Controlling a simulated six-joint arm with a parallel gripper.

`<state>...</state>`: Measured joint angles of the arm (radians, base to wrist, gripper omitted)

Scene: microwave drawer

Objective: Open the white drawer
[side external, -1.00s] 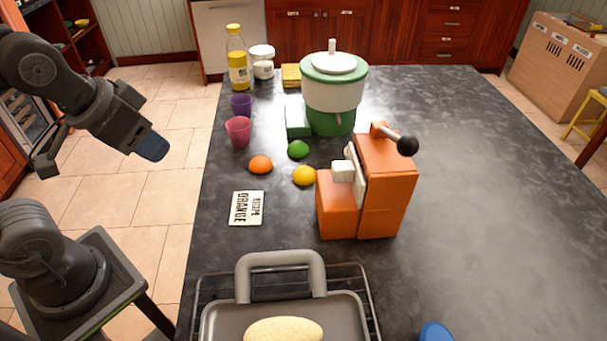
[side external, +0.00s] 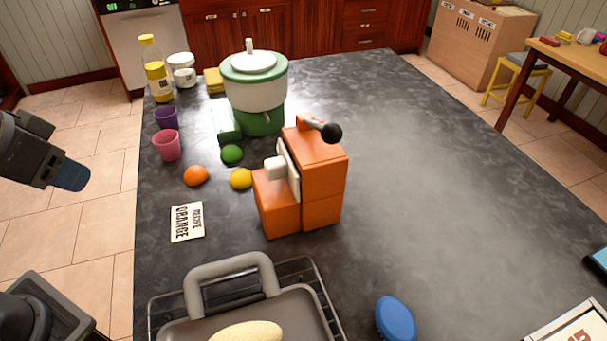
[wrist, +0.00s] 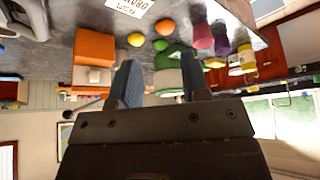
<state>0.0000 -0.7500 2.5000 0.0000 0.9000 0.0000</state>
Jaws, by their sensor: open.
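My gripper (side external: 68,174) hangs in the air left of the dark counter in the side view, apart from everything. In the wrist view my gripper (wrist: 160,76) shows two blue-tipped fingers spread apart with nothing between them. I cannot pick out a white drawer for certain in either view. A white-fronted appliance panel (side external: 142,45) stands among the red wooden cabinets at the back left of the side view; I cannot tell whether it is a drawer.
The counter (side external: 430,180) carries an orange machine (side external: 322,180), a green-and-white juicer (side external: 254,85), cups, fruit, a label card (side external: 187,222) and a grey tray (side external: 290,305) on a rack. A blue oval object (side external: 396,318) lies at the front. The counter's right side is mostly clear.

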